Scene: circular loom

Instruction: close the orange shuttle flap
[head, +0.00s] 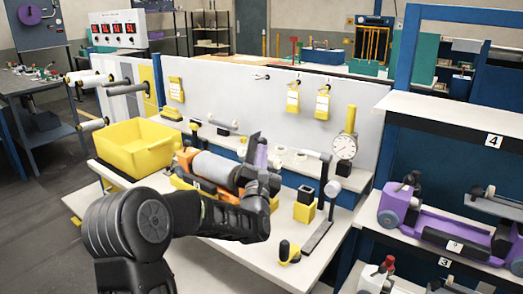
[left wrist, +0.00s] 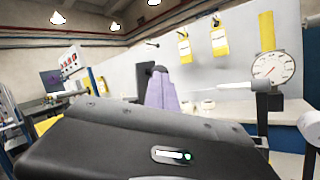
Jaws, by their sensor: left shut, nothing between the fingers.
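The orange shuttle (head: 187,159) lies on the white workbench, right of the yellow bin, with a grey roll (head: 214,168) along its middle. More orange shows at its near right end, partly behind my left arm. I cannot make out the flap or its angle. My left gripper (head: 256,148) points upward at the roll's right end, its dark and lilac tip raised above the shuttle. It is shut and empty; I cannot tell if it touches the shuttle. In the left wrist view, a dark casing fills the bottom and the shuttle is not recognisable. My right gripper is out of view.
A yellow bin (head: 137,150) stands left on the bench. A dial gauge (head: 345,147), a yellow block (head: 304,212) and a yellow-black tool (head: 289,252) stand to the right. A purple shuttle (head: 440,228) sits on the right shelf. A grey panel (head: 360,105) backs the bench.

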